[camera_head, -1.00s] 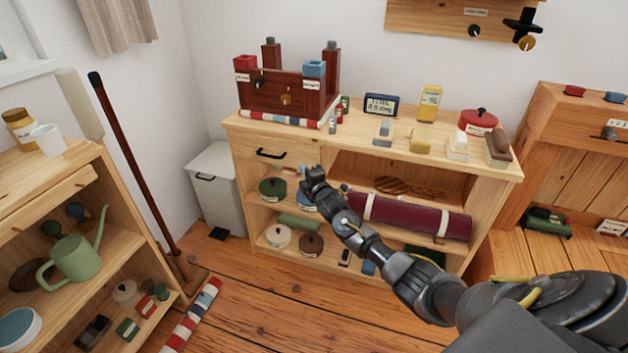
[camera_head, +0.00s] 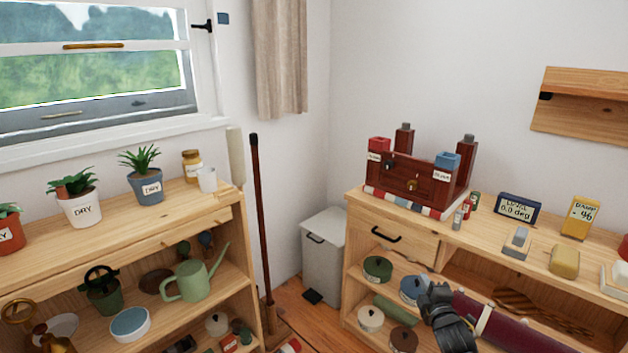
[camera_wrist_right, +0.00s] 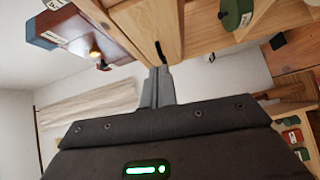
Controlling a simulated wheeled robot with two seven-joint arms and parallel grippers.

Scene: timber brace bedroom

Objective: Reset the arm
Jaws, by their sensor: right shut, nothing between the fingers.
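My right gripper (camera_head: 436,298) shows at the bottom of the head view, in front of the open shelves of the right-hand wooden cabinet (camera_head: 400,219). In the right wrist view, its fingers (camera_wrist_right: 157,86) are together and hold nothing. They are close to the cabinet in the picture, but I cannot tell whether they touch it. My left arm and left gripper are in neither view.
Pots and a dark red roll (camera_head: 520,325) lie on the cabinet shelves. A reddish-brown wooden box (camera_head: 420,182) stands on top. A white bin (camera_head: 323,262) and a broom (camera_head: 259,220) stand in the corner. The left shelf (camera_head: 130,222) holds plants and a watering can (camera_head: 192,282).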

